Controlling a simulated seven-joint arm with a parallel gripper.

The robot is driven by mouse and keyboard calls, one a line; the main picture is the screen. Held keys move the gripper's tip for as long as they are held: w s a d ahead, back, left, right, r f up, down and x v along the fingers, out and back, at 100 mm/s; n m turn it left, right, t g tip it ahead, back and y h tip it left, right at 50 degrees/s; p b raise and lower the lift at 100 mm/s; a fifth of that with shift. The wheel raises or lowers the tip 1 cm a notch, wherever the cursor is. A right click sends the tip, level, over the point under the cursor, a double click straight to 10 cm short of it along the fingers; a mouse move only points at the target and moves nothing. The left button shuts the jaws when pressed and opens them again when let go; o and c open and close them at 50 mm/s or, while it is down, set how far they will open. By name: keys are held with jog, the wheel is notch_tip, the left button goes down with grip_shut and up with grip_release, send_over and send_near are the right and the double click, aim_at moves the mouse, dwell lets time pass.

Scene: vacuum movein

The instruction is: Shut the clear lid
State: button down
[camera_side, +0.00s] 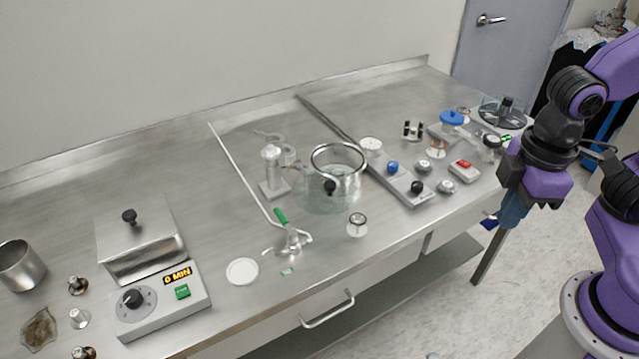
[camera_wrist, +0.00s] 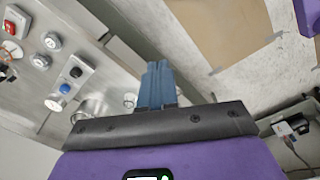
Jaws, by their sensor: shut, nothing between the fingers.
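My gripper (camera_side: 511,214) is at the right of the side view, pointing down beyond the bench's front edge. Its blue fingers are together and empty, and they also show in the wrist view (camera_wrist: 157,84). My gripper is apart from both.
The steel bench (camera_side: 225,200) holds a control strip (camera_side: 405,186) with knobs, a small box with a red switch (camera_side: 464,168), a blue-topped item (camera_side: 451,118), a lidded bath (camera_side: 138,240) and a timer box (camera_side: 160,300). Open floor lies in front of the bench.

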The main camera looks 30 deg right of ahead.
jog(key=w+a+m+t+h, duration=0.3)
jog(key=w+a+m+h, duration=0.3)
jog(key=w+a+m, duration=1.5)
jog(key=n, duration=0.6)
send_near(323, 192)
notch_tip(323, 192, down, 3)
jog(key=w+a, duration=0.1)
jog(key=w, duration=0.1)
jog(key=shift+s+d+f, duration=0.1)
jog(key=shift+s+d, duration=0.15)
jog(key=shift+d, duration=0.55)
jog(key=shift+s+d+f, duration=0.15)
jog(key=shift+d, duration=0.6)
jog(key=shift+n, duration=0.3)
